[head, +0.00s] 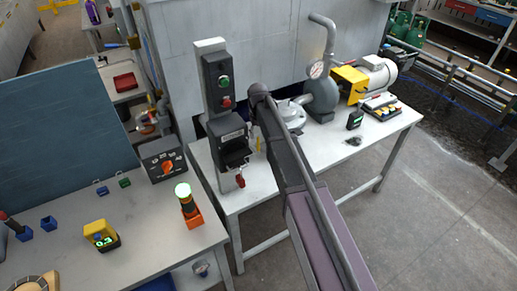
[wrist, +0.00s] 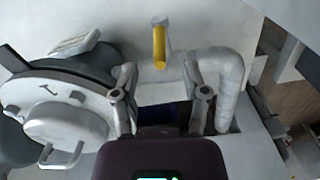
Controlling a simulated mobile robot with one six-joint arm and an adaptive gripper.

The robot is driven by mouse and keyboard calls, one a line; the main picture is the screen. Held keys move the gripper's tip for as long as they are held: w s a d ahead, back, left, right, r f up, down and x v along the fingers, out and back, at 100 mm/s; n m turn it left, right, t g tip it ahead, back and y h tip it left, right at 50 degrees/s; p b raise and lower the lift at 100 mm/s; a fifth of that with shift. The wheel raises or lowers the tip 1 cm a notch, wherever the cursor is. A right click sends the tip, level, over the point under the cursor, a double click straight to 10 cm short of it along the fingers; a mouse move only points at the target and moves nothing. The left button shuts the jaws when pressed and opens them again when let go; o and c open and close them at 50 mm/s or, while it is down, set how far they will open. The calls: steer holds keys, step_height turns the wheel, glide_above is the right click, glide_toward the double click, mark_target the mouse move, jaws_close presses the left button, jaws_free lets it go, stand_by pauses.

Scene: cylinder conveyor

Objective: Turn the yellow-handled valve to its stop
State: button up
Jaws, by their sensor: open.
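The yellow valve handle (wrist: 159,47) shows in the wrist view as a short yellow bar with a pale end, above the gap between my fingers. My gripper (wrist: 158,78) is open, its two fingers apart with nothing between them. The handle looks beyond the fingertips and apart from them. In the head view a small sliver of yellow (head: 258,145) shows beside my arm, perhaps the same handle. My arm hides most of that spot, and the gripper cannot be made out there.
A round grey flanged housing (wrist: 62,125) is left of my fingers, and a bent grey pipe (wrist: 232,85) is close on the right.

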mark_target(258, 144)
steer(key=shift+f+b, duration=2.75)
steer(key=shift+f, duration=0.3)
jaws_close()
